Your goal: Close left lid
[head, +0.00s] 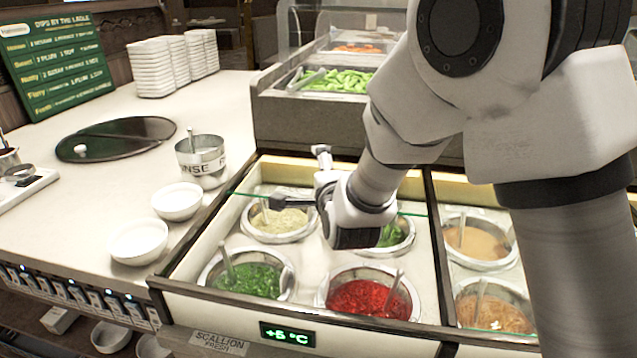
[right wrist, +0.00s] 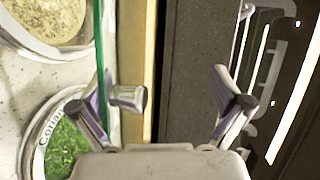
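The left lid (head: 235,194) is glass and shows as a thin green edge across the back part of the left sauce well unit (head: 195,262). The lid's green edge also shows in the right wrist view (right wrist: 101,45), with a short metal knob (right wrist: 130,98) beside it. The bowls below are uncovered. My right gripper (head: 300,180) is over the back of this unit. Its fingers are open in the right wrist view (right wrist: 158,95), with the knob between them, nearer the left finger. I cannot tell whether that finger touches the lid. My left gripper is not in view.
The left unit holds a pale sauce (head: 279,220), chopped greens (head: 250,281) and a red sauce (head: 368,299). A dark divider (head: 437,235) separates it from the right unit's bowls (head: 476,241). A raised counter (head: 300,128) stands behind. White bowls (head: 138,241) sit left.

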